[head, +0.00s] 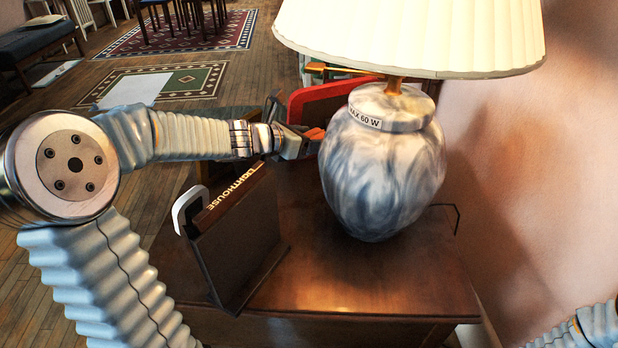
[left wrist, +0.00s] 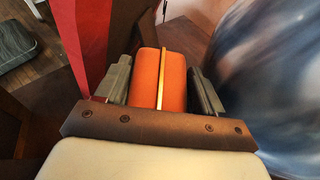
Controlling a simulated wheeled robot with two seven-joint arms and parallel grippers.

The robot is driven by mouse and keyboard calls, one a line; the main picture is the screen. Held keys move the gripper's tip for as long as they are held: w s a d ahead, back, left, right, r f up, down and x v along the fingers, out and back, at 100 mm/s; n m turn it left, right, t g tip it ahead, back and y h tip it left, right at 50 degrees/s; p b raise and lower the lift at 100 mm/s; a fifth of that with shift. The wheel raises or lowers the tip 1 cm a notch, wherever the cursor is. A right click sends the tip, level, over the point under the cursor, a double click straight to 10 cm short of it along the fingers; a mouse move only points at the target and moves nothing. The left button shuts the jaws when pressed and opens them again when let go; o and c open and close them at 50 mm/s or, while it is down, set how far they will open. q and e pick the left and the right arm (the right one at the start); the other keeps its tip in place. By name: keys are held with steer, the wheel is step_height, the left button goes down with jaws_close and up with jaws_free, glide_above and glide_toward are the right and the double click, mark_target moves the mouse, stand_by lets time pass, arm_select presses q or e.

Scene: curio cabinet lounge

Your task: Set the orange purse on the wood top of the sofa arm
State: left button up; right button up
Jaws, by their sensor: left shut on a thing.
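My left gripper (head: 303,140) reaches in from the left, just left of the lamp base. It is shut on the orange purse (left wrist: 160,80), which sits between the two fingers in the left wrist view, with a gold strip along its middle. Only a small orange part of the purse (head: 315,133) shows in the head view. A red-edged piece with a brown surface (head: 335,100), seemingly the sofa arm, lies behind the gripper and is partly hidden by the lamp. A red surface (left wrist: 88,40) also shows left of the fingers in the wrist view. My right gripper is out of view.
A marbled blue-white lamp (head: 385,165) with a cream shade (head: 410,35) stands on a wooden side table (head: 340,280), close to the gripper. An upright dark "LIGHTHOUSE" item (head: 240,235) stands at the table's left. The pink wall (head: 550,160) bounds the right.

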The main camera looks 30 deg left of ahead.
arm_select(q)
steer(key=b, duration=0.2)
glide_above(309, 185)
step_height(309, 185, down, 6)
step_height(309, 185, down, 6)
steer(key=shift+s+r+b, duration=0.1)
steer(key=shift+r+b, duration=0.15)
steer(key=shift+b, duration=1)
steer(key=shift+r, duration=0.1)
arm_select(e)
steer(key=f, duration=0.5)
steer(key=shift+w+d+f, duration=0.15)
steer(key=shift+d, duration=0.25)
arm_select(q)
steer(key=shift+f, duration=0.2)
steer(key=o, duration=1.1)
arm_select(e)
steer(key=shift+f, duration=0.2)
